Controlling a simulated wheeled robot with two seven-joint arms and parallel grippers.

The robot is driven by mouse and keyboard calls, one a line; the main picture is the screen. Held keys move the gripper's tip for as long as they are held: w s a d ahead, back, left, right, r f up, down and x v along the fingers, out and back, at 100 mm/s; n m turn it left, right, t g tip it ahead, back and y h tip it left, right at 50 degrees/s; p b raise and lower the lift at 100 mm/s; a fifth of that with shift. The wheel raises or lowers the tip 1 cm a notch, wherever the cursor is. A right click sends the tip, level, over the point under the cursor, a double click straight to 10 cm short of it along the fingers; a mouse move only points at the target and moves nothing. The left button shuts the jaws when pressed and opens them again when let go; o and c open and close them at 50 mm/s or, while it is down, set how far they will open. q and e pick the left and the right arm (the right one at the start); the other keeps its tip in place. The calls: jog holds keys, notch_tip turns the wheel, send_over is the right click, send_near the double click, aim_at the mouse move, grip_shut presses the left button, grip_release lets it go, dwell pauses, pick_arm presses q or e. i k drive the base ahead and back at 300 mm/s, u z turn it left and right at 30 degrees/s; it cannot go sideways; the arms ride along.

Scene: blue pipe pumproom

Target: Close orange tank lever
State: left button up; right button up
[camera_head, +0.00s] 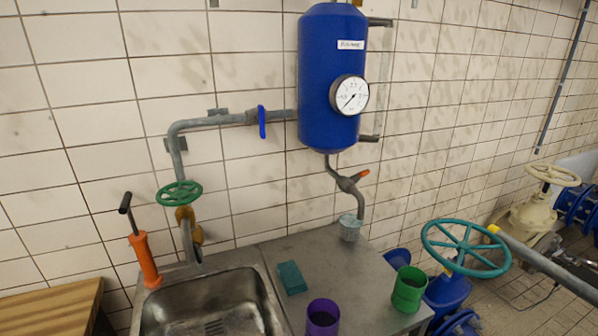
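The orange lever (362,174) sits on a small valve in the grey pipe under the blue tank (330,80). It sticks out to the right of the valve and tilts slightly upward. The pipe below the valve bends down toward a light ribbed cup (350,228) on the metal counter. A round gauge (350,95) is on the tank's front. Neither of my grippers shows in the head view.
A blue lever (262,122) and a green handwheel (179,193) are on the pipe at left. An orange pump (146,260) stands beside the sink (215,305). A teal sponge (291,277), a purple cup (322,318) and a green cup (408,289) are on the counter. A large teal handwheel (466,248) stands at right.

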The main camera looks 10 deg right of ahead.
aim_at(358, 177)
jog(key=u, duration=0.3)
jog(key=k, duration=1)
jog(key=z, duration=1)
jog(key=i, duration=0.5)
